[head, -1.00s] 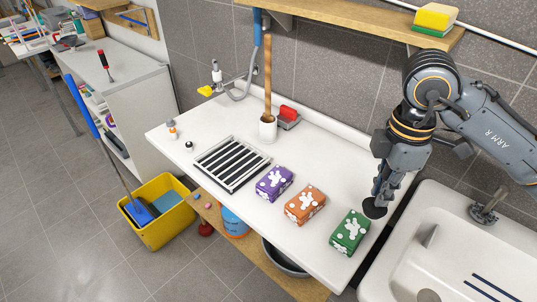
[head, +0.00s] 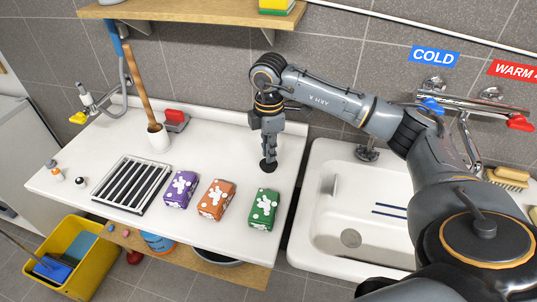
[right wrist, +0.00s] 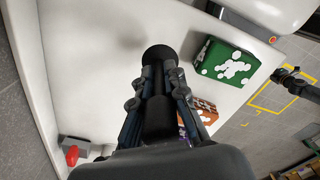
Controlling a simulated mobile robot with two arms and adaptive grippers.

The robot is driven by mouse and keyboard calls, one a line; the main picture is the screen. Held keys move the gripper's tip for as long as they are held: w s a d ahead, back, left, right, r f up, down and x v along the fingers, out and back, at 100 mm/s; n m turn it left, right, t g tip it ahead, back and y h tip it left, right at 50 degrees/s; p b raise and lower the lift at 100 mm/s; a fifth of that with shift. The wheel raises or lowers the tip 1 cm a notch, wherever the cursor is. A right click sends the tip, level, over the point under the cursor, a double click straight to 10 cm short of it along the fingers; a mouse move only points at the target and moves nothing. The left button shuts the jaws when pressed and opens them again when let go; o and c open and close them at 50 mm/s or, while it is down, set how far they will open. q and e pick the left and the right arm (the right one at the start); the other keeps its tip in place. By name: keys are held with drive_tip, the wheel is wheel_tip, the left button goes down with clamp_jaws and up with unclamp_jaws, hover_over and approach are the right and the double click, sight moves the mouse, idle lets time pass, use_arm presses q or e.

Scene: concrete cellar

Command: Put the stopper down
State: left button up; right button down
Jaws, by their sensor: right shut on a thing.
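The stopper (head: 268,166) is black with a round flat end. My right gripper (head: 269,152) is shut on it and points down at the back right of the white counter. In the right wrist view the stopper's round end (right wrist: 159,54) sticks out past the fingertips of the right gripper (right wrist: 157,82), over bare counter. I cannot tell whether it touches the surface. A small dark jointed shape (right wrist: 290,78) at the right of the wrist view looks like my left gripper; its fingers are too small to read.
A green box (head: 263,209), an orange box (head: 216,199) and a purple box (head: 180,188) stand in a row left of and in front of the stopper. The sink (head: 325,235) is to the right. Bare counter surrounds the gripper.

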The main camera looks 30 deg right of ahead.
drive_tip(key=shift+w+d+f, duration=0.25)
drive_tip(key=shift+w+f, duration=0.15)
drive_tip(key=shift+f, duration=0.15)
wheel_tip(320, 180, down, 2)
drive_tip(key=shift+f+p, duration=0.1)
drive_tip(key=shift+p, duration=0.8)
drive_tip(key=shift+f, duration=0.5)
drive_tip(key=shift+f, duration=0.1)
drive_tip(key=c, duration=1.4)
unclamp_jaws()
